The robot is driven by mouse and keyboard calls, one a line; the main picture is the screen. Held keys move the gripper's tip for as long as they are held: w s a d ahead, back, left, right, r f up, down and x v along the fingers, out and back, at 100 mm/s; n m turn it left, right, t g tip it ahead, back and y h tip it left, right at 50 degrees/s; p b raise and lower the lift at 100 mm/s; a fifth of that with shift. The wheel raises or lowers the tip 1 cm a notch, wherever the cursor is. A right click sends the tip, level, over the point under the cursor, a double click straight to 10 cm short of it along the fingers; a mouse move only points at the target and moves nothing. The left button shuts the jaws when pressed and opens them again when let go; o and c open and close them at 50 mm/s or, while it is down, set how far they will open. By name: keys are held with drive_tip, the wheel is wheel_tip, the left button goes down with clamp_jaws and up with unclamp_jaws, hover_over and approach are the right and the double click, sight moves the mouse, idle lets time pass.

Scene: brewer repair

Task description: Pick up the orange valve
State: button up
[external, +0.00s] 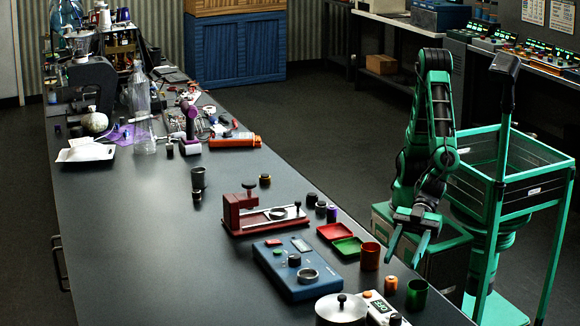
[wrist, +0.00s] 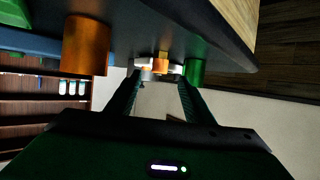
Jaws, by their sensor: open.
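The orange valve (external: 391,284) is a small orange piece standing near the right edge of the dark table, between a red cup (external: 370,256) and a green cup (external: 417,294). In the wrist view the valve (wrist: 160,66) shows small and far off, in line with the gap between my fingers. My gripper (external: 404,257) is open and empty, pointing down beside the table edge. Both fingers also show in the wrist view (wrist: 157,88), apart from the valve. The valve's lower part is hard to make out in the wrist view.
The red cup looks copper in the wrist view (wrist: 86,44), and the green cup (wrist: 196,72) stands on the other side. A white scale (external: 383,308), a round metal lidded pot (external: 341,308), a blue device (external: 298,268) and red and green trays (external: 348,246) are close by.

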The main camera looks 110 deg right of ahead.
sight(391, 279)
drive_tip(key=x, duration=0.9)
drive_tip(key=shift+w, duration=0.2)
clamp_jaws()
